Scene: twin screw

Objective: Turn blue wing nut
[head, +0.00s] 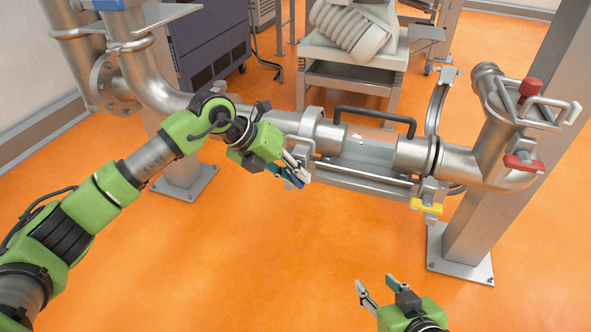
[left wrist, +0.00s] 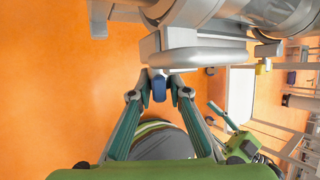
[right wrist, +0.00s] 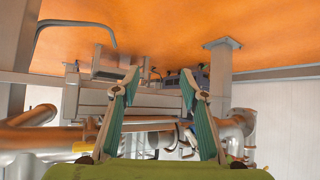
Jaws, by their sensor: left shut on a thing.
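The blue wing nut (head: 295,181) is below the left clamp of the horizontal steel pipe (head: 328,136). In the left wrist view the blue wing nut (left wrist: 158,90) sits between my fingertips, under a grey bar (left wrist: 190,59). My left gripper (head: 296,172) is shut on it, and the fingers partly hide it in the head view. My right gripper (head: 378,286) is open and empty, low in front of the pipe and apart from it. Its spread fingers also show in the right wrist view (right wrist: 159,82).
A yellow wing nut (head: 426,207) hangs below the right clamp. A red wing nut (head: 522,163) and a red knob (head: 529,88) are on the right pipe. A black handle (head: 372,113) arches over the pipe. A steel post (head: 500,180) stands right. The orange floor in front is clear.

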